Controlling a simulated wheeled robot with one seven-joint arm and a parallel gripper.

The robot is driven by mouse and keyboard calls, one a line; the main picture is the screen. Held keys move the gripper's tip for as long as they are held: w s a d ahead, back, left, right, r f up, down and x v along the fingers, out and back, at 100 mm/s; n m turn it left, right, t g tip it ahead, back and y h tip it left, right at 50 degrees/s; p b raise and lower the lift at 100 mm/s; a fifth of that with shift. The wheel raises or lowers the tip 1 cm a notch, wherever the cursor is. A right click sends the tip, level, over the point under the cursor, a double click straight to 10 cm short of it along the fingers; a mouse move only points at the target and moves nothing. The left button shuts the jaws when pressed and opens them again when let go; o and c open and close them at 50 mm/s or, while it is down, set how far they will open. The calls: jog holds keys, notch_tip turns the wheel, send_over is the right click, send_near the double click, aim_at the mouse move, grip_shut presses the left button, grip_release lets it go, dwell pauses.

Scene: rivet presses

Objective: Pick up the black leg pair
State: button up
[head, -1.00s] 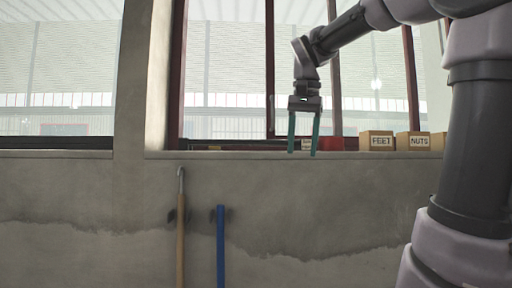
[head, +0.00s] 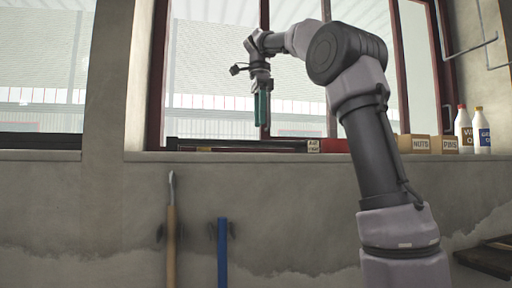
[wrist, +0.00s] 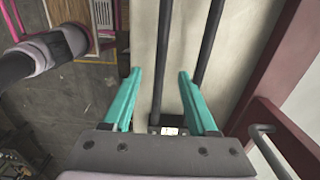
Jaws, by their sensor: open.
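The black leg pair (head: 240,143) lies along the windowsill in the head view, as long thin dark bars. In the wrist view it shows as two black rods (wrist: 163,60) running away along the pale sill. My gripper (head: 262,124) is open and empty, pointing down above the sill, with its teal fingers seen nearly edge-on. In the wrist view my gripper (wrist: 160,72) has its fingers apart. The left rod lies between them in the picture, and the right rod passes by the right finger. The fingers appear to be above the rods, not touching.
A small labelled block (head: 313,146) sits at the bars' right end. Boxes marked NUTS (head: 420,144) and PINS (head: 444,145) and bottles (head: 483,131) stand farther right. A red window frame (wrist: 285,85) is close on the right in the wrist view.

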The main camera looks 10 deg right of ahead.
aim_at(259, 142)
jog(key=shift+w+a+f, duration=0.1)
jog(key=shift+f, duration=3.9)
jog(key=shift+c, duration=0.3)
grip_shut()
